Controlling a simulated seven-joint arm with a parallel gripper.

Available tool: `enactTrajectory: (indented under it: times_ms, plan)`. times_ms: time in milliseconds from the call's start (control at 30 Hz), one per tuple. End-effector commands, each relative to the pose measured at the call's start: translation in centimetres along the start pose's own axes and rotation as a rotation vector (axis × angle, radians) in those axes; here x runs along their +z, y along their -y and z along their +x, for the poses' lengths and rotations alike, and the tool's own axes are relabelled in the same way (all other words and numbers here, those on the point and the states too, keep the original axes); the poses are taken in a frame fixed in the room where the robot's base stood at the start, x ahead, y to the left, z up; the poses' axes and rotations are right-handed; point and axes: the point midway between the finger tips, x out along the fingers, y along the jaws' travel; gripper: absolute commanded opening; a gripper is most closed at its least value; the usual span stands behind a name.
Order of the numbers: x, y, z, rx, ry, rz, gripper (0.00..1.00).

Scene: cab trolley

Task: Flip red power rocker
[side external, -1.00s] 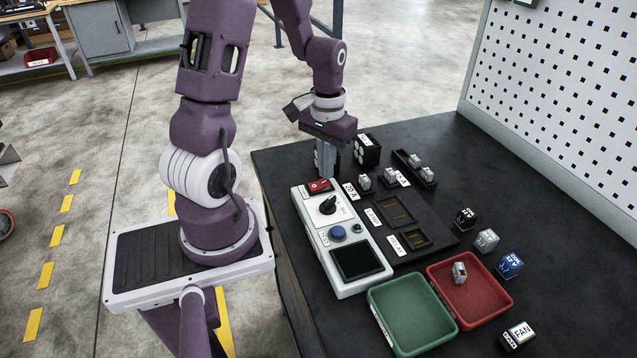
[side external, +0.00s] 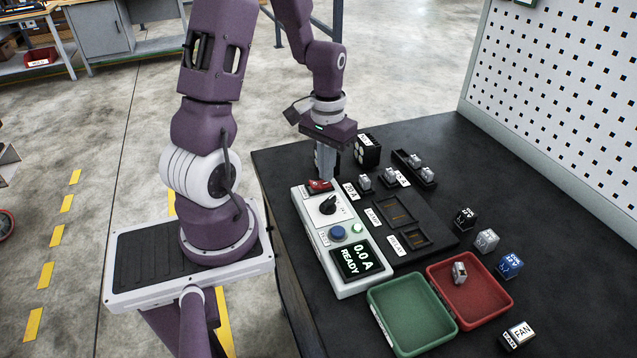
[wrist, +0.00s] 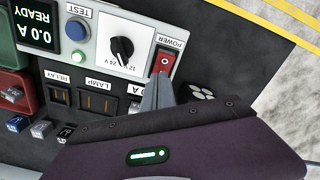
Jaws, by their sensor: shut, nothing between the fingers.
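The red power rocker (side external: 319,185) sits at the far end of the white control panel (side external: 327,222). In the wrist view the red rocker (wrist: 163,60) shows beside the POWER label. My gripper (side external: 326,177) is shut and empty, pointing down with its fingertips at the rocker. In the wrist view my gripper's fingertips (wrist: 162,76) are right at the rocker's edge; whether they touch it I cannot tell. The panel's screen (side external: 357,260) is lit and reads 0.0 A READY. A small green light (side external: 358,228) glows beside the blue button.
A black knob (side external: 328,205) and a blue TEST button (side external: 337,232) stand on the panel near the rocker. A green tray (side external: 375,303) and a red tray (side external: 499,307) lie at the front. A black socket board with relays and fuses is to the right.

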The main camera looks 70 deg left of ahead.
Motion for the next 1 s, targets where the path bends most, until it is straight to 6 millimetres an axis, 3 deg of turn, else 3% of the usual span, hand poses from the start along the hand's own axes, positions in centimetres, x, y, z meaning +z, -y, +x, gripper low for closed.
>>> enactTrajectory:
  times_ms: [533,1000]
  plan:
    - [-0.1,0.0,-5.7,-0.001,-0.004,0.000,0.00]
    - [0.0,0.0,-6.2,0.000,-0.001,0.000,0.00]
